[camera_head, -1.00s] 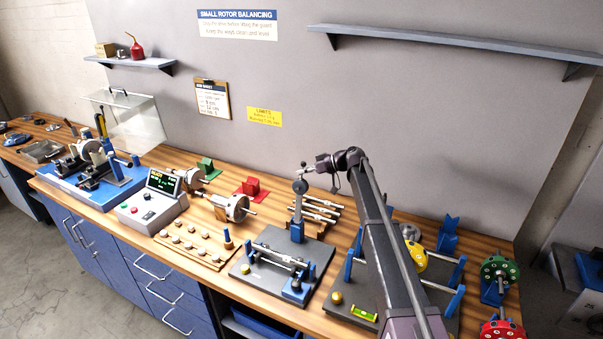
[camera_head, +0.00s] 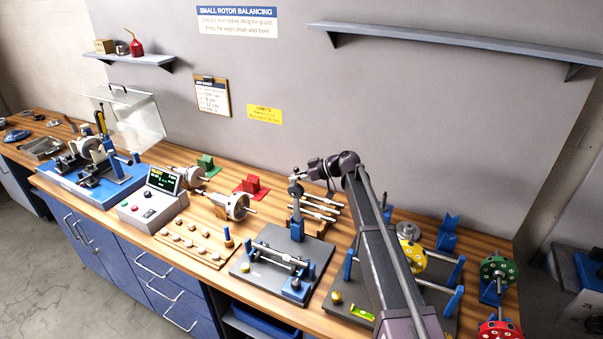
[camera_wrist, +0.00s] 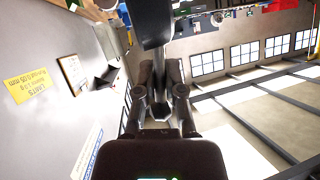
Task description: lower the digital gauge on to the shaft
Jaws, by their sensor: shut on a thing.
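The shaft (camera_head: 278,257) is a thin silver bar lying across supports on a dark grey plate (camera_head: 250,268) in the middle of the bench. A blue post (camera_head: 297,232) with a thin upright rod stands at the plate's back. The small grey gauge (camera_head: 296,189) is at the top of this rod, well above the shaft; its display cannot be read. My gripper (camera_head: 297,173) is at the gauge, reaching in from the right. In the wrist view, my gripper (camera_wrist: 160,94) is closed around a dark narrow part, seemingly of the gauge.
Several silver shafts rest on a rack (camera_head: 322,209) just right of the post. A control box (camera_head: 150,205) and a wooden tray of weights (camera_head: 192,246) lie to the left. A level (camera_head: 362,313) and a yellow disc rotor (camera_head: 412,258) are on the right. The wall is close behind.

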